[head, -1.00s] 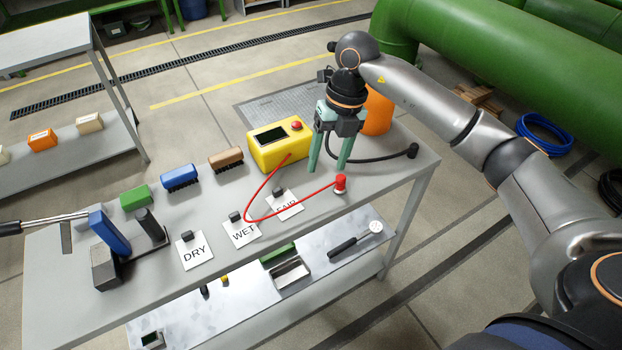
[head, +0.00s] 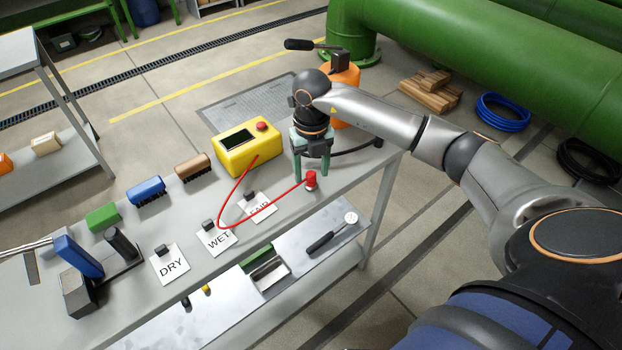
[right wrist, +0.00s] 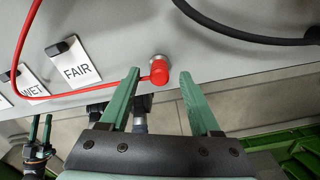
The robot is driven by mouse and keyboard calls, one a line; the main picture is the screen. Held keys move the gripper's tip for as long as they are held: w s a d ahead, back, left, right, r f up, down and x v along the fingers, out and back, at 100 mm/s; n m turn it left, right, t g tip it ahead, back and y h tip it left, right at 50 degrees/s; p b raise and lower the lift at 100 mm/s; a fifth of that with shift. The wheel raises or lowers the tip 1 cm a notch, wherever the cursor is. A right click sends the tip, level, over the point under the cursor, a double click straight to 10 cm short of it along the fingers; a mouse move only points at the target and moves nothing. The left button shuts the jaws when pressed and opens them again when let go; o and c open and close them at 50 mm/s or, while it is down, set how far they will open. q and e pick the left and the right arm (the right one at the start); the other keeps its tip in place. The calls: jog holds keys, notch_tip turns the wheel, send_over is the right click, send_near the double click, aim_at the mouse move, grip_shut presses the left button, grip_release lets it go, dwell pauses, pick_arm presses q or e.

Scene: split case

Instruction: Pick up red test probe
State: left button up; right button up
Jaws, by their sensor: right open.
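The red test probe (head: 310,181) stands at the front right edge of the grey table, on a small pale base. A red lead (head: 247,213) runs from it to the yellow meter (head: 248,147). My right gripper (head: 311,174) is open, with its fingers pointing down just behind the probe in the head view. In the right wrist view, the probe (right wrist: 159,74) appears between the two green fingertips, with gaps on both sides. My left gripper (right wrist: 41,122) appears small at lower left there, too small to judge; it is not seen in the head view.
Cards marked DRY (head: 170,265), WET (head: 216,240) and FAIR (head: 260,206) lie along the front edge. Blue, green and brown brushes stand behind them. A black cable (head: 352,150) curves behind my right gripper. An orange container (head: 343,78) stands at the table's back right.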

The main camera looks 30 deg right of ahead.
jog(key=shift+f, duration=0.95)
grip_shut()
